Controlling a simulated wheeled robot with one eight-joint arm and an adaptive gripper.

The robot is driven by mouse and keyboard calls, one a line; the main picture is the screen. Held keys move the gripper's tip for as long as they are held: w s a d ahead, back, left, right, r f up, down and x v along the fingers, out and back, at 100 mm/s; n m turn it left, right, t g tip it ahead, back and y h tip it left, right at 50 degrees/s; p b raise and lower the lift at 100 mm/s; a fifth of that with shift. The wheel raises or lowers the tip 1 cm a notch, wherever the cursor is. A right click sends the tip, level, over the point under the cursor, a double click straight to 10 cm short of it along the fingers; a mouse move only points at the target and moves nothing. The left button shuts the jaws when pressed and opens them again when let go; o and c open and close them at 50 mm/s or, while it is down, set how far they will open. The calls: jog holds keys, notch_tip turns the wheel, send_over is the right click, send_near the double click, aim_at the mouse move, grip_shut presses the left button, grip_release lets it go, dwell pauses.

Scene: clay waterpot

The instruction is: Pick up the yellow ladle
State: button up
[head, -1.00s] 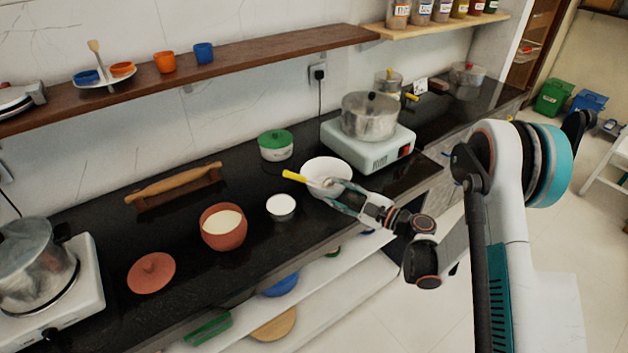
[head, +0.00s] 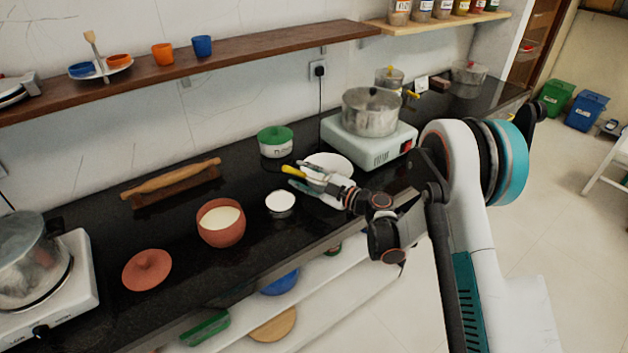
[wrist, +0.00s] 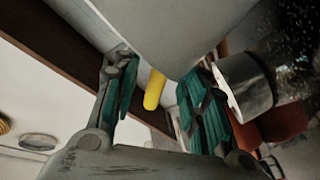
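The yellow ladle's handle (head: 292,171) sticks out to the left from the white bowl (head: 341,160) on the dark counter. My gripper (head: 298,175) is over the bowl's left side, with its fingers on either side of the handle. In the wrist view the yellow handle (wrist: 154,90) lies between the two teal-padded fingers of my gripper (wrist: 162,82). Gaps show between the handle and the fingers, so my gripper is open. The ladle's lower end is hidden behind my gripper and the bowl.
A small white-topped metal cup (head: 280,203) stands just left of the bowl. A clay pot (head: 221,228) is farther left. The wooden shelf (head: 230,55) runs along the wall.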

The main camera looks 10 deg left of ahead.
jog(key=shift+x, duration=1.1)
grip_shut()
notch_tip(320, 180, up, 20)
jog(key=p, duration=0.6)
